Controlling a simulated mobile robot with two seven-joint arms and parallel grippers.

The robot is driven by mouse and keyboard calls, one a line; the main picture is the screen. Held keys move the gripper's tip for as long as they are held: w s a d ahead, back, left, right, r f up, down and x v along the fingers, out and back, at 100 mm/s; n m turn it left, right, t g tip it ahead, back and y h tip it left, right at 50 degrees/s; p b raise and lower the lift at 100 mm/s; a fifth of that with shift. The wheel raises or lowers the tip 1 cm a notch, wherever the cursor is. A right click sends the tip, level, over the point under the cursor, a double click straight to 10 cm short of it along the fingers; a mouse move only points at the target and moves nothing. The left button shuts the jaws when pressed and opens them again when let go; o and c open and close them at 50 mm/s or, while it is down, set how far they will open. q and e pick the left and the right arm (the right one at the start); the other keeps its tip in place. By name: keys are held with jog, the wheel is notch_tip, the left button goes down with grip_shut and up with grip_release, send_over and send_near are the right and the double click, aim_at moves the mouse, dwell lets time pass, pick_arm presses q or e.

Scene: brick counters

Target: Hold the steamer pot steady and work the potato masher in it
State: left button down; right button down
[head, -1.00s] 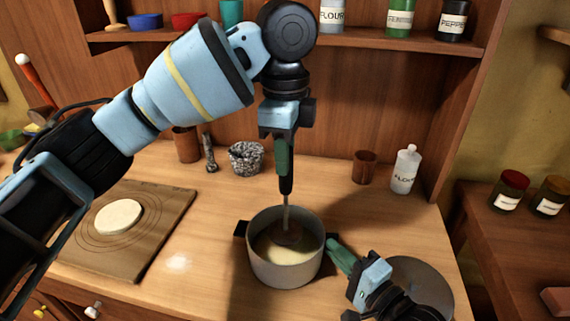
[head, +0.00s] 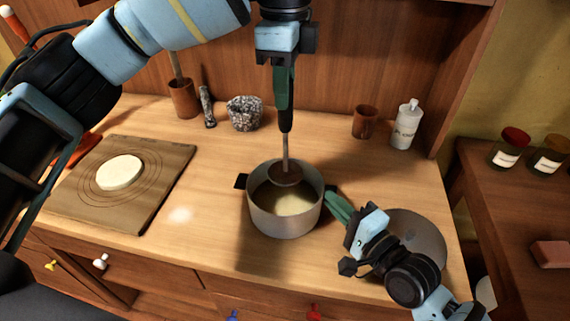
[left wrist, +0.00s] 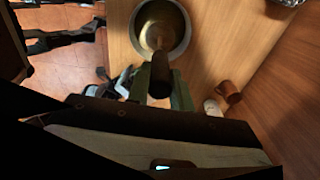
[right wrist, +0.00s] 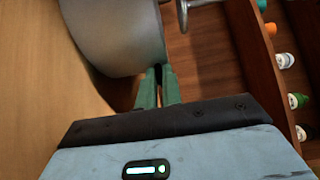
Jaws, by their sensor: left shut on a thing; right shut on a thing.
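The grey steamer pot (head: 270,217) stands on the wooden counter with a pale yellow mass inside. It also shows in the left wrist view (left wrist: 186,40) and the right wrist view (right wrist: 120,35). My left gripper (head: 285,105) is shut on the black handle of the potato masher (head: 285,145), above the pot. The masher is upright, its round brown head at about rim height, apparently above the mass. My right gripper (head: 334,203) is shut on the pot's right-hand handle, which the fingers mostly hide. The left handle (head: 241,181) is free.
A board (head: 165,185) with a round dough piece (head: 119,172) lies to the left. A brown cup (head: 365,122) and a white flour bottle (head: 406,125) stand behind right. A grey round disc (head: 425,235) lies beside my right arm. A speckled mortar (head: 244,113) stands behind the pot.

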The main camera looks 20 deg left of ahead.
jog(key=c, duration=1.5)
grip_release()
jog(key=v, duration=1.2)
